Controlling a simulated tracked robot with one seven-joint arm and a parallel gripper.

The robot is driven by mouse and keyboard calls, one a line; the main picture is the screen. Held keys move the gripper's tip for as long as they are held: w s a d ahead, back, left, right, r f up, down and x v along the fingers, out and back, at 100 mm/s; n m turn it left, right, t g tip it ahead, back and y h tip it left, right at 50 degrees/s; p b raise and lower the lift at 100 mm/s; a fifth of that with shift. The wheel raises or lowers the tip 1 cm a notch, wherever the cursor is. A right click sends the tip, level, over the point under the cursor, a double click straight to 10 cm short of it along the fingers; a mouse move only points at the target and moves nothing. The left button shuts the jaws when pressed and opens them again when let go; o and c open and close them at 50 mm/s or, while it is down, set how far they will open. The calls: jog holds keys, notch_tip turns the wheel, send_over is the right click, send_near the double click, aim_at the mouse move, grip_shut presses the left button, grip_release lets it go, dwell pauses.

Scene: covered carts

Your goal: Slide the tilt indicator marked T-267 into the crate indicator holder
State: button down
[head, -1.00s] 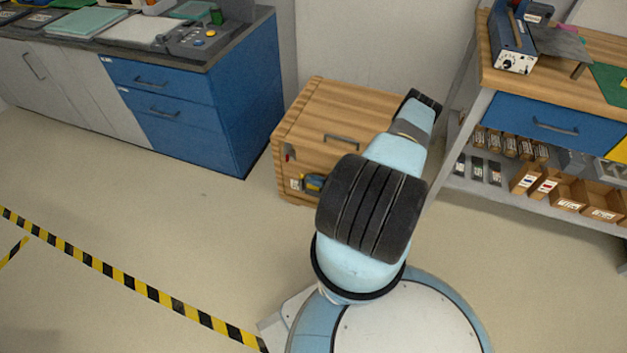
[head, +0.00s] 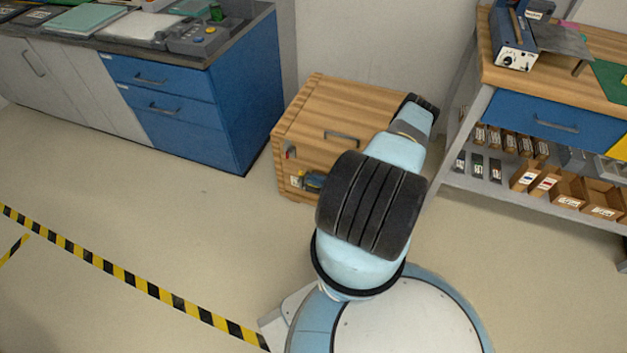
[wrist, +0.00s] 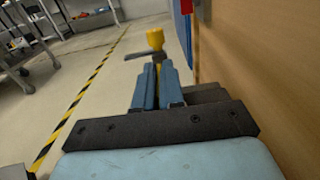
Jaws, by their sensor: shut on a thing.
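My gripper (wrist: 157,66) is shut on a yellow thing (wrist: 155,38) with a flat dark piece across it, held at the fingertips. No marking on it is legible, so I cannot confirm T-267. The wooden crate (head: 320,100) stands on the floor by the wall. Its side runs close along the right of the wrist view (wrist: 250,70). A small red part (head: 290,152) is on the crate's front, and it also shows in the wrist view (wrist: 203,9). A small dark and yellow shape (head: 314,181) shows before the crate's front. My arm hides the crate's right part; I cannot identify the holder.
A blue cabinet (head: 235,110) stands left of the crate. A workbench (head: 560,110) with shelved boxes stands to the right. Black and yellow tape (head: 130,279) crosses the open floor at left. A grey cart (wrist: 20,45) stands far off in the wrist view.

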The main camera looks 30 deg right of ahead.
jog(key=shift+s+f, duration=0.1)
jog(key=shift+f, duration=0.3)
dwell(0.3)
jog(key=c, duration=1.2)
grip_release()
jog(key=shift+o, duration=0.2)
jog(key=shift+r, duration=0.1)
jog(key=shift+r, duration=0.3)
notch_tip(320, 180, up, 3)
jog(key=shift+f, duration=0.15)
jog(key=s+a+r, duration=0.4)
jog(key=s+r, duration=0.6)
jog(key=s, duration=0.3)
jog(key=shift+s, duration=0.1)
